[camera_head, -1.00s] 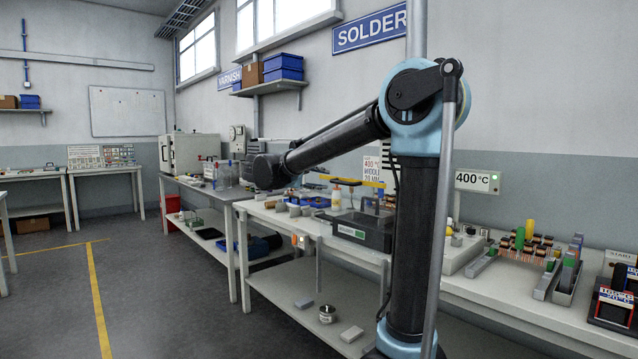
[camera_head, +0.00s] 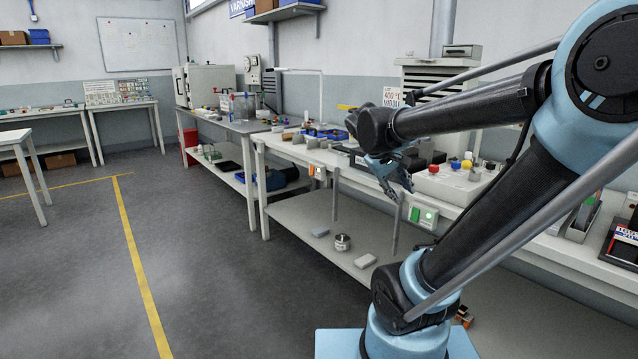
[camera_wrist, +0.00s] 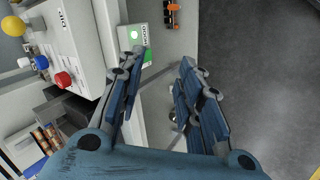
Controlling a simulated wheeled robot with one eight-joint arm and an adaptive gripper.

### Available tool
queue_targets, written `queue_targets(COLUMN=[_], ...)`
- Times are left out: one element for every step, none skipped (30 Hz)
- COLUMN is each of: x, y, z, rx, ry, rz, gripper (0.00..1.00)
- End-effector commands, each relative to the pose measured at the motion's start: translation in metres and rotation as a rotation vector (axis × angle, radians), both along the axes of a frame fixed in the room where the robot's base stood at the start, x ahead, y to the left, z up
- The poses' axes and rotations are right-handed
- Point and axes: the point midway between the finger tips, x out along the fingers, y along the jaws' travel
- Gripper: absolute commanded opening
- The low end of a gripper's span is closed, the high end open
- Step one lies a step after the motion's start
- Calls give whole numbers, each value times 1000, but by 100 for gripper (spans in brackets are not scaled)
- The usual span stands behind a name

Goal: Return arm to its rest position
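My gripper (camera_head: 396,182) hangs below my arm's wrist in front of the bench, with its fingers pointing down. In the wrist view my gripper (camera_wrist: 161,60) has its two blue-and-grey fingers apart, and nothing shows between them. My arm (camera_head: 450,115) reaches left from the elbow at the right of the head view, with the upper link slanting up from the blue base. The gripper is clear of the bench edge in the wrist view, though its exact distance from it is hard to tell.
The white workbench (camera_head: 300,150) carries a box with red and yellow knobs (camera_head: 455,172). A green-lit switch box (camera_head: 423,215) is at its front edge. Its lower shelf (camera_head: 310,225) holds a round tin (camera_head: 342,242) and blocks. The grey floor (camera_head: 70,270) at left is open.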

Motion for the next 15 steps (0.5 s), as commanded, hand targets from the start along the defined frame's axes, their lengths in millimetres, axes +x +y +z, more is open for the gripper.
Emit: queue_targets(x=[-17,-26,-38,-46,-55,-66,-74,-81,-91,-98,-105,-113,-119,-123,-129], y=[-3,-3,-3,-2,-1,1,3,5,8,11,13,17,20,23,27], z=[-14,-22,-33,-41,-49,-59,-67,-75,-85,-92,-99,-108,-114,-120,-126], rx=[47,76,115,144,173,213,243,272,312,341,369,405,431,455,484], ry=[7,10,15,18,21,23,25,25,25,26,25,24,23,20,18], rz=[-24,-35,-52,-63,-76,-92,-105,-116,-133,-145,-157,-171,-183,-192,-204], gripper=[33,33,33,33,33,33,33,33,33,33,33,33,33,33,33])
